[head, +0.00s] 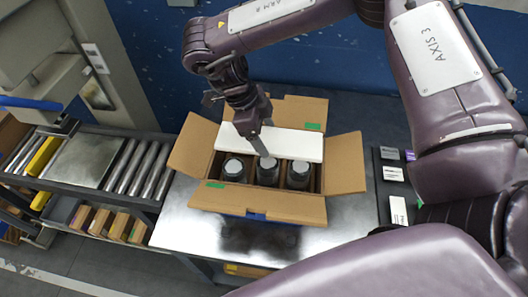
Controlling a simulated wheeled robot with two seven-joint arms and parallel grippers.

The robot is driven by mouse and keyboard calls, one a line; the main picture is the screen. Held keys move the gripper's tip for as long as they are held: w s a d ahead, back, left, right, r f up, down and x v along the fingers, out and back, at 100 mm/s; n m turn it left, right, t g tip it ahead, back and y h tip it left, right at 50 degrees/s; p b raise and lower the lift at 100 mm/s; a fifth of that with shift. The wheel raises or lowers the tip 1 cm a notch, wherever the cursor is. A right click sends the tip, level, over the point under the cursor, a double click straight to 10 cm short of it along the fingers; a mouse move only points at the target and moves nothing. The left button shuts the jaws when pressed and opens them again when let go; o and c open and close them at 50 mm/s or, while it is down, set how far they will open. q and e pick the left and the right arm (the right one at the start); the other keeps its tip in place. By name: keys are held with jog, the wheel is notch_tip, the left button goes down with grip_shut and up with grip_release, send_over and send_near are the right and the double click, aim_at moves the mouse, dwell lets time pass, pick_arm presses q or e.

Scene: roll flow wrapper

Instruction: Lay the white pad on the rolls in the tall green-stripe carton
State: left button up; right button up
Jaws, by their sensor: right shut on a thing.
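The tall carton (262,206) stands open on the metal table with its flaps spread and green marks on them. Dark rolls with pale tops (233,169) stand in its front part, in cells with brown dividers. The white pad (302,145) lies across the rear part of the carton opening, hiding what is beneath it. Whether it touches the rolls I cannot tell. My right gripper (261,143) points down over the carton and is shut on the pad near its middle. My left gripper is not in view.
A roller conveyor (140,168) stands at the left, with small brown boxes (98,222) on a shelf below. A dark tray with labelled items (392,173) lies right of the carton. The table front (225,237) is clear. A blue wall is behind.

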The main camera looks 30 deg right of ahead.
send_over(269, 162)
jog(key=w+a, duration=0.1)
notch_tip(269, 162, down, 4)
jog(key=shift+f, duration=0.5)
notch_tip(269, 162, down, 3)
jog(key=shift+f, duration=0.3)
jog(key=o, duration=0.9)
jog(key=shift+o, duration=0.3)
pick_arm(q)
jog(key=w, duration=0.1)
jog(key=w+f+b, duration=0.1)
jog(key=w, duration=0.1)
pick_arm(e)
jog(key=v, duration=1.2)
